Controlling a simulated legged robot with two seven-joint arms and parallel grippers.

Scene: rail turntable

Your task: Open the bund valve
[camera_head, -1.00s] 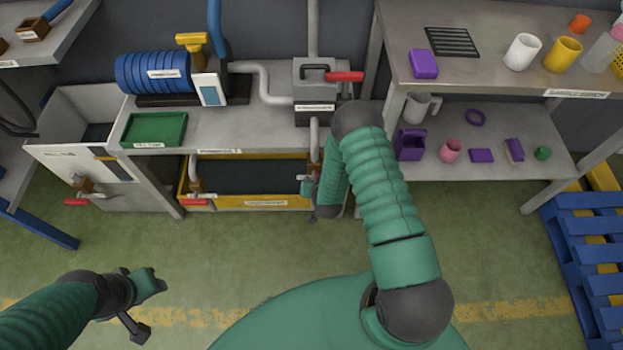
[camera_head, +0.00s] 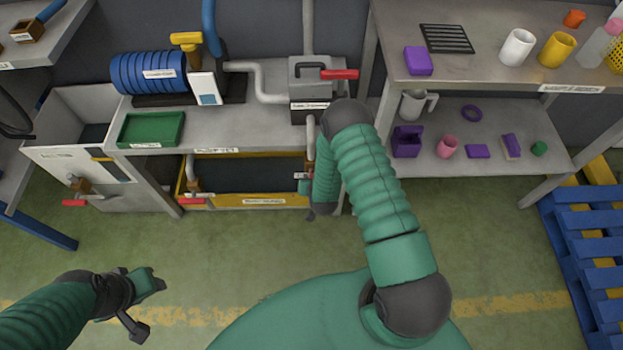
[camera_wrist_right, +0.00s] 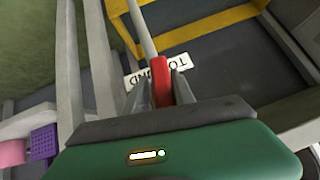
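The yellow bund (camera_head: 250,202) sits under the bench with a dark inside. At its right end a pipe (camera_head: 311,135) comes down to a valve (camera_head: 309,160), partly hidden by my right arm. In the right wrist view a red lever handle (camera_wrist_right: 159,82) on a grey stem lies between the two fingers of my right gripper (camera_wrist_right: 160,90). The fingers appear closed against its sides. A white label (camera_wrist_right: 158,68) reading partly "TO ... ND" lies behind. My left gripper (camera_head: 145,305) is empty above the floor at lower left, its fingers apart.
Another red-handled valve (camera_head: 192,201) is at the bund's left end, and one more (camera_head: 75,202) is on the grey tank at left. A grey box (camera_head: 310,85) with a red lever stands on the bench. Shelves and a blue pallet (camera_head: 590,235) are at right. The floor in front is clear.

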